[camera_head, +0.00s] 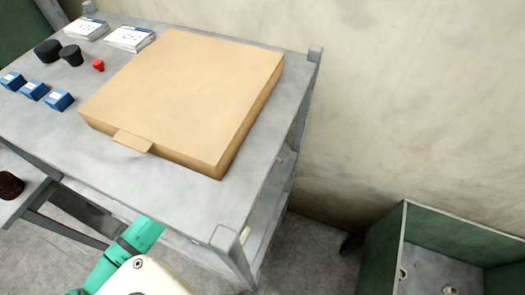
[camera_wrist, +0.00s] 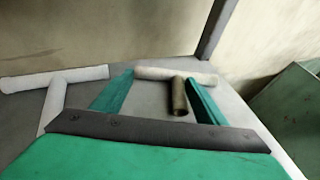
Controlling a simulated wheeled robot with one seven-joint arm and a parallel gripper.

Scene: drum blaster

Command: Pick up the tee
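In the wrist view, a T-shaped tee with a pale crossbar (camera_wrist: 175,74) and a dark brown, open-ended stem (camera_wrist: 179,97) lies on a grey surface. My gripper (camera_wrist: 159,80) is open, its two green fingers reaching toward this tee. The stem shows between the fingers, nearer the right one, and the crossbar runs across the fingertips. Contact cannot be told. A second, all-pale tee (camera_wrist: 58,80) lies to the left, outside the fingers. Neither tee shows in the head view, where my fingers are also hidden.
In the head view, a cardboard box (camera_head: 190,95) sits on the grey table (camera_head: 110,165), with blue boxes (camera_head: 33,90), black pieces (camera_head: 70,54) and a red piece (camera_head: 98,65) to its left. A green bin (camera_head: 385,245) stands at lower right. A grey post (camera_wrist: 217,30) rises behind the tees.

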